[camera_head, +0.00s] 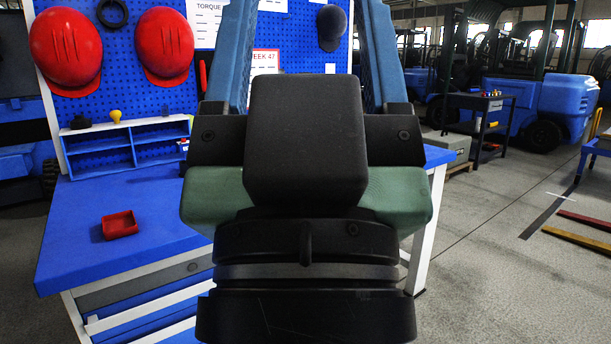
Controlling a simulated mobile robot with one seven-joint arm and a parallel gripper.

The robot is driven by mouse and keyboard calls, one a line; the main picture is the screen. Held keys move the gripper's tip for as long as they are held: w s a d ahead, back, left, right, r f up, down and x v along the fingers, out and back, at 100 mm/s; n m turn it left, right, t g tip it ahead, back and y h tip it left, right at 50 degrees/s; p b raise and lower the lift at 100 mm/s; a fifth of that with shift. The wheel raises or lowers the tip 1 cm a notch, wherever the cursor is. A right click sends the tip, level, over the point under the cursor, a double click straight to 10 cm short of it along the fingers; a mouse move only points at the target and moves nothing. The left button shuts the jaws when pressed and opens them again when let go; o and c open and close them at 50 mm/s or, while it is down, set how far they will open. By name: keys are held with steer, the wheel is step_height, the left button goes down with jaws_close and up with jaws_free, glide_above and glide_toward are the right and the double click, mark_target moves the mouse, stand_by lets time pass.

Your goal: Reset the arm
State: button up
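A large dark structure (306,150) fills the middle of the head view, close to the camera. It has a black padded block in front, green parts at both sides and a ribbed black base. Two blue bars rise from its sides and run out of the top of the picture.
A blue workbench (75,215) carries a red tray (120,224) and a small blue shelf (131,146). Red helmets (65,52) and a dark cap (331,27) hang on the pegboard (130,100). A black cart (480,115) and blue forklifts (540,95) stand right.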

step_height(320, 180, up, 33)
steer(key=p, duration=3)
steer(key=shift+p, duration=0.3)
